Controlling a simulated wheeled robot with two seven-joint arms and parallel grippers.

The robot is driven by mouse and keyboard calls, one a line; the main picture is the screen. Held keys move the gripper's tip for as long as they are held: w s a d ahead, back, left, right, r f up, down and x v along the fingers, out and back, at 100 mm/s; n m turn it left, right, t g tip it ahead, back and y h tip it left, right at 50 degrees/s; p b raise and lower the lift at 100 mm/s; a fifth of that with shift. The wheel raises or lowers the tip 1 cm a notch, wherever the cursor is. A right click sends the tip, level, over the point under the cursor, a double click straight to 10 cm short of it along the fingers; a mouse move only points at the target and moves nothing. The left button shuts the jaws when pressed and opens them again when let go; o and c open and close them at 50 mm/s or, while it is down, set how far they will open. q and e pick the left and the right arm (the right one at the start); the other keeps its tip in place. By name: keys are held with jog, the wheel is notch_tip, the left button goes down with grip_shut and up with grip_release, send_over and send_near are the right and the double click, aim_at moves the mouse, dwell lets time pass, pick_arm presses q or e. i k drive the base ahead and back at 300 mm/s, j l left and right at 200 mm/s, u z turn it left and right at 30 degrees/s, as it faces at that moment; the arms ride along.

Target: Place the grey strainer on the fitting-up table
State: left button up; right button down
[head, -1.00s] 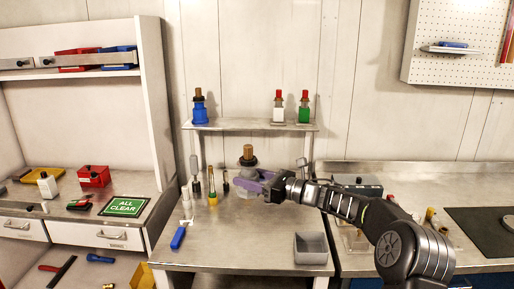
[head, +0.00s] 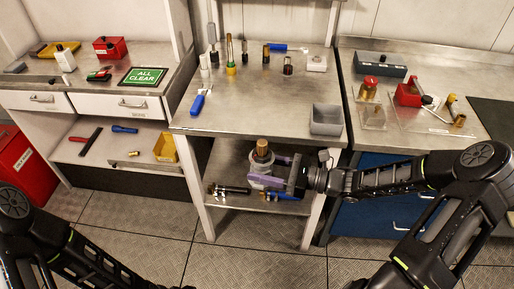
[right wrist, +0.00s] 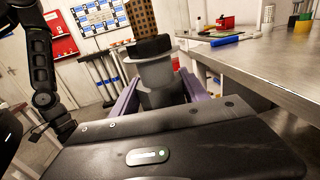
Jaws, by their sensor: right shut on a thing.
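My right gripper (head: 279,171) is shut on the grey strainer (head: 263,167), with its purple fingers on both sides of the grey body. The strainer has a black collar and a brown mesh top, and is upright in the head view. It shows in front of the lower shelf, below the front edge of the middle table (head: 265,110), which I take to be the fitting-up table. In the right wrist view the strainer (right wrist: 157,82) stands between the fingers, apart from the metal tabletop (right wrist: 265,65) at right. My left arm shows at lower left; its gripper is out of view.
The middle table carries a grey bin (head: 326,120) at its front right, a blue-handled tool (head: 198,103) at left and several small fittings at the back. Its middle and front are clear. The lower shelf (head: 228,170) holds metal parts. A blue cabinet (head: 365,212) stands at right.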

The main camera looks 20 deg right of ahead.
aim_at(267, 105)
jog(key=i+j, duration=0.2)
jog(key=j, duration=0.2)
jog(key=i+j, duration=0.2)
jog(key=j, duration=0.2)
jog(key=i+j, duration=0.2)
jog(key=j, duration=0.2)
jog(key=z, duration=1.6)
